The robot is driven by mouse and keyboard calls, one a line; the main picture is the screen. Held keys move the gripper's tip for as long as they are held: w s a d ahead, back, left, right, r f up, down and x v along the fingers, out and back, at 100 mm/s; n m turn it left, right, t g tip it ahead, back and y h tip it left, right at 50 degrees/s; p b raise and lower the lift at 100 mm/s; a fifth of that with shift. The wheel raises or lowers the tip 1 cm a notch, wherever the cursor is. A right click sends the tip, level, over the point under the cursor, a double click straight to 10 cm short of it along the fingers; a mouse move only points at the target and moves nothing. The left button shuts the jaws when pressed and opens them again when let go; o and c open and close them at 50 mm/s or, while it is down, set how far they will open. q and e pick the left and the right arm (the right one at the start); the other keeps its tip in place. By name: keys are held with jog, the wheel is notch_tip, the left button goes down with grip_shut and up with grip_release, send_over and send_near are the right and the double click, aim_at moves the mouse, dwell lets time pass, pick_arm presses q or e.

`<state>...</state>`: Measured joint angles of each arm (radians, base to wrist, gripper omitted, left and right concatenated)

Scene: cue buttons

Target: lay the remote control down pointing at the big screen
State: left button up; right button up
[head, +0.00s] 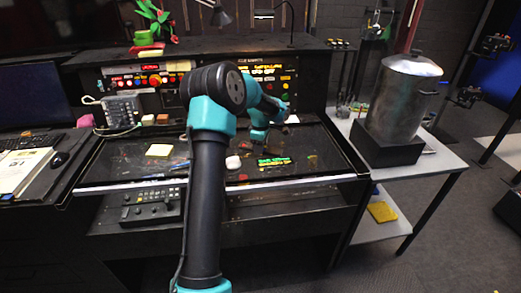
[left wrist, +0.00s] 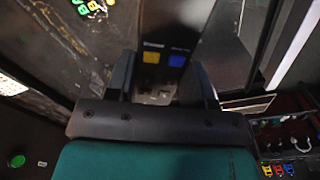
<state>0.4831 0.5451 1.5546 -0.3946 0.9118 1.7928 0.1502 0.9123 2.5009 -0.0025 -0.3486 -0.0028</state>
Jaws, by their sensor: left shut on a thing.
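The remote control (left wrist: 167,55) is a dark bar with a yellow and a blue button, seen in the left wrist view. My left gripper (left wrist: 163,78) is shut on it, with one finger on each side. In the head view my left arm reaches over the desk, and the remote is not clearly visible there behind the arm's links. A big dark screen (head: 40,25) seems to fill the upper left of the head view, cut by the frame edge. My right gripper is not in view.
A button panel (head: 150,80) stands behind. A large metal pot (head: 402,100) is on the right-hand side table.

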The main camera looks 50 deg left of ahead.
pick_arm(q)
jog(key=shift+w+a+f, duration=0.1)
jog(key=shift+w+a, duration=0.65)
jog(key=shift+a, duration=0.05)
jog(key=shift+w+a, duration=0.1)
jog(key=shift+w+a+f, duration=0.1)
jog(key=shift+w+a, duration=0.05)
jog(key=shift+a, duration=0.05)
jog(key=shift+f, duration=1.7)
jog(key=shift+f, duration=0.1)
jog(key=o, duration=1)
notch_tip(320, 180, up, 12)
jog(key=shift+r, duration=0.15)
